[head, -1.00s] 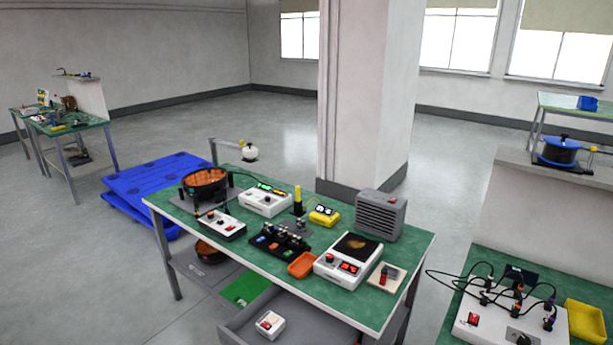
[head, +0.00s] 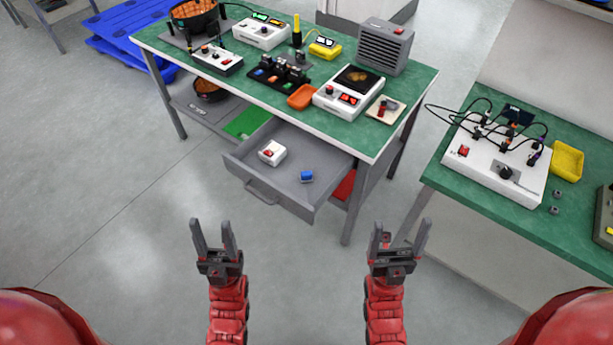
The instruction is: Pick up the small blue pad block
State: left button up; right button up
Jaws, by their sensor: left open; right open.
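A small blue block (head: 306,176) lies in the open grey drawer (head: 318,204) under the green-topped workbench. A white box with a red button (head: 271,152) sits to its left in the same drawer. My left gripper (head: 212,226) is open and empty, in front of the drawer and below it to the left in the picture. My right gripper (head: 401,237) is open and empty, below and to the right of the drawer. Both grippers are apart from the block.
The workbench (head: 410,95) carries an orange tray (head: 302,97), a white device with a dark top (head: 348,92) and a grey vented box (head: 382,47). At right, a second green table holds a white panel with cables (head: 497,160) and a yellow tray (head: 567,161). Grey floor lies clear at left.

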aim_at(305, 176)
jog(key=l+u, duration=0.15)
jog(key=u, duration=0.45)
jog(key=i+l+u, duration=0.15)
jog(key=l+u, duration=0.15)
jog(key=l, duration=0.75)
jog(key=l+u, duration=0.3)
jog(key=l, duration=0.75)
jog(key=i, duration=0.05)
